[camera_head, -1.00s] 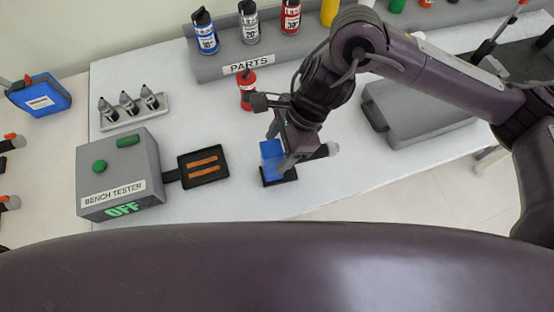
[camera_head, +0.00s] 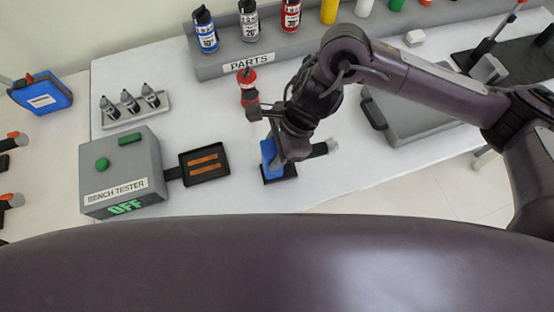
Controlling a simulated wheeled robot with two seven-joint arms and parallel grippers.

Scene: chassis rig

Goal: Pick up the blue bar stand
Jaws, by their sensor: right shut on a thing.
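The blue bar stand (camera_head: 267,152) has a blue upright block on a black base (camera_head: 281,175). It stands near the front edge of the white table, right of the black tray. My right gripper (camera_head: 277,150) reaches down from above and is shut on the blue block. The gripper and wrist hide the right part of the block. The black base looks to be at table height; I cannot tell whether it touches the table. My left gripper is not in view.
The grey bench tester (camera_head: 118,172) reads OFF, with a black tray (camera_head: 218,174) holding two copper strips beside it. A red bottle (camera_head: 246,80) stands behind the gripper. The grey PARTS rack (camera_head: 212,66) lines the back. A grey case (camera_head: 415,115) lies at right.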

